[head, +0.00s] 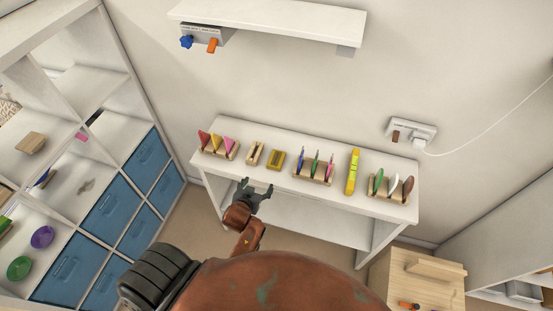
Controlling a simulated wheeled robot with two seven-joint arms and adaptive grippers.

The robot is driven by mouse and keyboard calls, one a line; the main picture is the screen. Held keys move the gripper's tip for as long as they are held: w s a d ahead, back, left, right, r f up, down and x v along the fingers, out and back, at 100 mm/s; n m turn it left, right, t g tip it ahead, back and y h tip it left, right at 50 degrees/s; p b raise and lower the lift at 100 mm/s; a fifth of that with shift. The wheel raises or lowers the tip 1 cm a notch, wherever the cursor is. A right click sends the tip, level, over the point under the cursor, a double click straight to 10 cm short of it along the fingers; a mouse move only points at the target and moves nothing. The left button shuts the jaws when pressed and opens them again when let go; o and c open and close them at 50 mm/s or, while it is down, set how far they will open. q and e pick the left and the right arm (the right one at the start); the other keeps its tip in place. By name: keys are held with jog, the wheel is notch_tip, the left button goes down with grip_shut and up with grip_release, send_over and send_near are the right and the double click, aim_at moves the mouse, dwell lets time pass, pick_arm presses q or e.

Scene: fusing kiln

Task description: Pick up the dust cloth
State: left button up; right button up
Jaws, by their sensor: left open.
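I cannot pick out a dust cloth for certain. A small grey, crumpled-looking thing (86,187) lies in a compartment of the white shelf unit at the left, too small to identify. My left gripper (257,187) is open and empty, in front of the front edge of the white table (392,208). It is apart from the grey thing, well to its right. My right gripper is not in view.
Wooden racks with coloured glass pieces (218,146), a yellow block (277,160) and a yellow level-like bar (352,171) fill the tabletop. Blue bins (113,210) sit in the shelf unit. A wooden cabinet (390,275) stands at the lower right. A wall shelf (270,20) hangs above.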

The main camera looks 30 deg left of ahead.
aim_at(276, 161)
pick_arm(q)
jog(key=w, duration=0.2)
jog(key=w+d+r+t, duration=0.1)
jog(key=w, duration=0.1)
jog(key=w+r+t, duration=0.1)
jog(key=w, duration=0.2)
jog(key=shift+d+r, duration=0.15)
jog(key=shift+d, duration=0.25)
jog(key=x, duration=0.7)
jog(key=shift+w+a+r, duration=0.15)
jog(key=shift+w+a, duration=0.05)
jog(key=shift+w, duration=0.15)
jog(key=shift+s+t, duration=0.1)
jog(key=shift+t, duration=0.2)
jog(key=shift+c, duration=0.2)
jog(key=c, duration=0.9)
jog(key=shift+c, duration=0.2)
jog(key=shift+r, duration=0.15)
